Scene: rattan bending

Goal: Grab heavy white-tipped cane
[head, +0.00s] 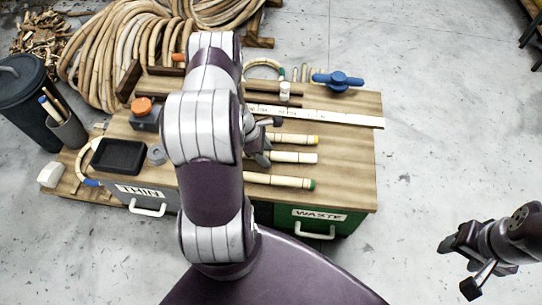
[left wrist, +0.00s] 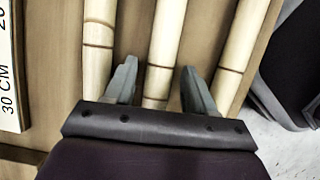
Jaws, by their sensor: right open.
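Three pale canes lie side by side on the wooden bench. The middle cane (head: 293,157) has a pale end that looks white; the yellow-tipped cane (head: 297,139) lies behind it and the green-tipped cane (head: 280,181) in front. My left gripper (head: 267,140) is over the canes, partly hidden by my arm. In the left wrist view its open fingers (left wrist: 160,85) stand on either side of the middle cane (left wrist: 163,45), with gaps on both sides. I cannot tell its height above the bench. My right gripper (head: 465,265) is open and empty, off the bench at right.
A white ruler (head: 340,117) lies behind the canes, with a blue clamp-like tool (head: 338,80) beyond it. A black tray (head: 119,156) sits at left. The green WASTE drawer (head: 318,222) is at the front.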

